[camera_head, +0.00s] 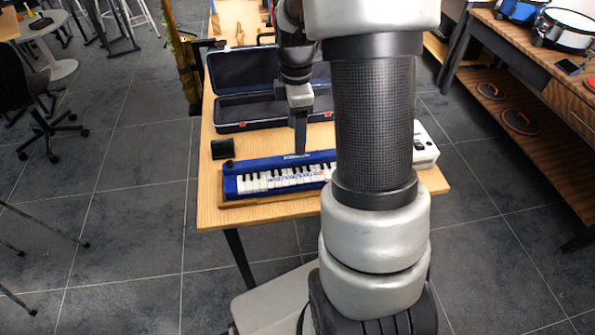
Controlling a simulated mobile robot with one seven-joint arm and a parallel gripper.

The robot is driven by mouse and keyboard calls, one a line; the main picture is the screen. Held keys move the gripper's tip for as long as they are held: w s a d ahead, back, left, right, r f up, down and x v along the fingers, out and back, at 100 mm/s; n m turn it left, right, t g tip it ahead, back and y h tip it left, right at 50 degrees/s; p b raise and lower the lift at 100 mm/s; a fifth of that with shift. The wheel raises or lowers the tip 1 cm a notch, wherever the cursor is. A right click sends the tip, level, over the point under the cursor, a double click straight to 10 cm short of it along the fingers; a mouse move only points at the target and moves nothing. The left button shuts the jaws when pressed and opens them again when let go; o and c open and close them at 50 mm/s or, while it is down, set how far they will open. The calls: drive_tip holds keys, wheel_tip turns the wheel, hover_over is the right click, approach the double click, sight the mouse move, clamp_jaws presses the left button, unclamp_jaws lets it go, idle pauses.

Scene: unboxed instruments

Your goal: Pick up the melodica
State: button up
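The blue melodica (262,180) with white and black keys lies on a thin wooden board (275,199) near the front of the wooden table. Its right end is hidden behind my arm. My gripper (300,150) points down over the middle of the melodica, with its fingertip at or just above the back edge of the keys. Only one narrow finger profile shows, so I cannot tell whether it is open or shut, or whether it touches the melodica.
An open dark blue case (232,113) lies behind the melodica on the table (208,208). A small black box (222,148) stands at the table's left edge. A white device (424,150) is at the right. A bench with drums (567,27) stands far right.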

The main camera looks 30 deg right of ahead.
sight(298, 159)
drive_tip(key=shift+d+f+b, duration=0.15)
drive_tip(key=shift+f+b, duration=0.6)
drive_tip(key=shift+f, duration=3.95)
drive_tip(key=shift+f, duration=0.25)
clamp_jaws()
drive_tip(key=shift+r, duration=0.1)
